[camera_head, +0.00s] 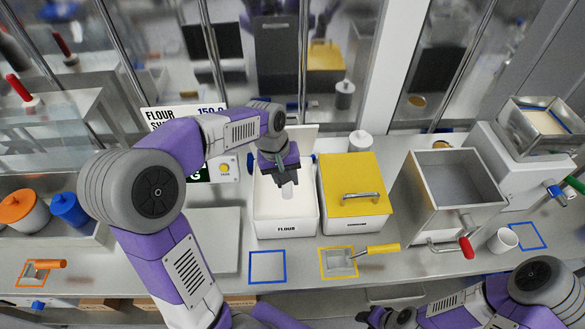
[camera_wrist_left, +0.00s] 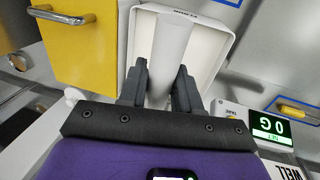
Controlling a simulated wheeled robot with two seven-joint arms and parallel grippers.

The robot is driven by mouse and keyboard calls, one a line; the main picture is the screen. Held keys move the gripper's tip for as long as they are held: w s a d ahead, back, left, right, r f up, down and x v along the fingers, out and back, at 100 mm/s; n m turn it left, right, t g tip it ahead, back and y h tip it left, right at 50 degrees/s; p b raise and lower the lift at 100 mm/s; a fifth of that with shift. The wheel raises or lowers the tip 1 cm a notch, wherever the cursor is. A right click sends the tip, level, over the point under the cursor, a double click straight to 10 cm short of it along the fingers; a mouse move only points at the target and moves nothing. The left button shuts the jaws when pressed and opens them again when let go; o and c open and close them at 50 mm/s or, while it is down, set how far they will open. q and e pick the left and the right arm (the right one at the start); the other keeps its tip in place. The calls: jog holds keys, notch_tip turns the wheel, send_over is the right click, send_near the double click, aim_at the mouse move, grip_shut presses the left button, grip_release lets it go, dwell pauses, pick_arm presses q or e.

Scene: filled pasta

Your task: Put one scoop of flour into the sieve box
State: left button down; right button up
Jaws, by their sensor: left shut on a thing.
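The white flour bin (camera_head: 285,228) stands open at the counter's middle, with white flour inside. My left gripper (camera_head: 288,176) is over the bin, pointing down, shut on a pale, cylindrical thing (camera_head: 288,191), seemingly the scoop. In the left wrist view this pale thing (camera_wrist_left: 172,50) runs from between the fingers (camera_wrist_left: 160,88) into the bin (camera_wrist_left: 217,45). Its far end is hard to make out against the white. An open metal box (camera_head: 455,187) with a red-handled crank stands to the right, seemingly the sieve box; no gripper is near it.
A yellow-lidded bin (camera_head: 352,208) adjoins the flour bin. A blue-outlined square (camera_head: 267,267) is empty. A yellow-handled scoop (camera_head: 343,261) and an orange-handled one (camera_head: 40,269) lie in outlined squares. A white cup (camera_head: 503,240) stands right.

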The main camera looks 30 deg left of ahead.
pick_arm(q)
jog(key=shift+s+f, duration=0.2)
jog(key=shift+s, duration=0.6)
jog(key=shift+s+f+b, duration=0.25)
jog(key=shift+f+b, duration=0.05)
jog(key=shift+b, duration=0.2)
notch_tip(320, 180, down, 11)
jog(key=w+b, duration=0.1)
jog(key=b, duration=0.7)
jog(key=shift+f, duration=0.15)
pick_arm(e)
notch_tip(320, 180, down, 10)
jog(key=s, duration=0.1)
jog(key=shift+r, duration=0.35)
pick_arm(q)
notch_tip(320, 180, up, 11)
jog(key=p, duration=0.9)
pick_arm(e)
notch_tip(320, 180, up, 9)
